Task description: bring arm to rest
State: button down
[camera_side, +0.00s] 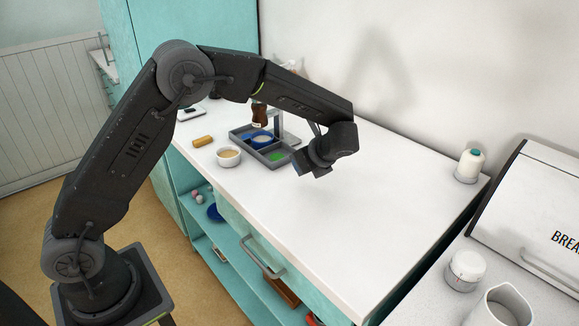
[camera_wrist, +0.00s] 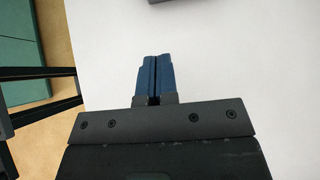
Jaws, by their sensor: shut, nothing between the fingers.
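My gripper (camera_side: 297,168) hangs over the white counter (camera_side: 350,215), in front of a grey divided tray (camera_side: 240,132). In the wrist view my gripper (camera_wrist: 154,62) shows its two blue fingers side by side, closed together with nothing between them. Beneath the fingers is bare white counter. My gripper hides the tray's near right part in the side view.
A white bowl (camera_side: 229,156), a yellow-brown piece (camera_side: 203,141) and a dark brown bottle (camera_side: 259,114) are around the tray. The counter's middle is clear. A drawer handle (camera_side: 262,257) juts from the front.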

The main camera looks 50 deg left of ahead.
jog(key=s+d+r+n+t+h, duration=0.2)
jog(key=s+r+n+h, duration=0.3)
jog(key=s+r+n, duration=0.7)
jog(key=s+d+n+t+h, duration=0.1)
jog(key=s+n+h, duration=0.1)
jog(key=s, duration=0.6)
jog(key=s+d+r+n+t+h, duration=0.1)
jog(key=s+n+t+h, duration=0.1)
jog(key=s+n, duration=0.2)
jog(key=s, duration=0.3)
jog(key=shift+s+d+r, duration=0.2)
jog(key=shift+s+d, duration=0.15)
jog(key=shift+s, duration=0.05)
